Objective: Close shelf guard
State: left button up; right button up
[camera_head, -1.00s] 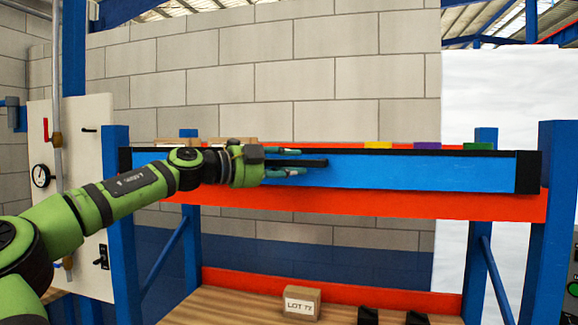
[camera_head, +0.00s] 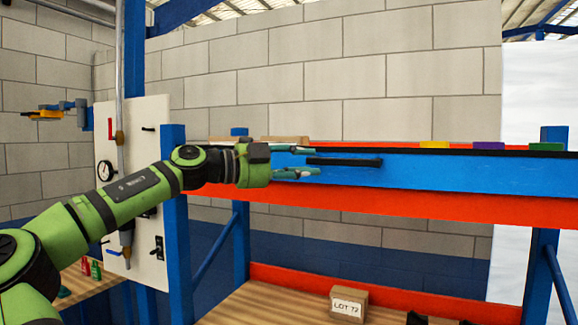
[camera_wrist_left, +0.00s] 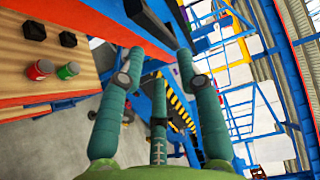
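The shelf guard is a long blue panel (camera_head: 470,176) along the front of the upper shelf, above the orange beam, in the head view. A black bar handle (camera_head: 345,162) is on its face. My left gripper (camera_head: 319,161) is in front of the guard's left part, its fingers pointing right. Its fingers are spread, and the handle's left end appears between the fingertips; I cannot tell whether they touch. In the left wrist view the gripper (camera_wrist_left: 160,75) is open with nothing held. My right gripper is not in view.
Small boxes (camera_head: 285,139) and yellow, purple and green items (camera_head: 488,146) show above the guard. A LOT 72 box (camera_head: 348,303) stands on the lower wooden shelf. A gauge panel (camera_head: 137,190) and blue post (camera_head: 174,225) are near my left arm.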

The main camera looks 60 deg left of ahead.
pick_arm(q)
jog(key=shift+s+a, duration=0.15)
jog(key=shift+s, duration=0.6)
jog(key=shift+s+a, duration=0.1)
jog(key=shift+s, duration=0.6)
jog(key=shift+w, duration=0.1)
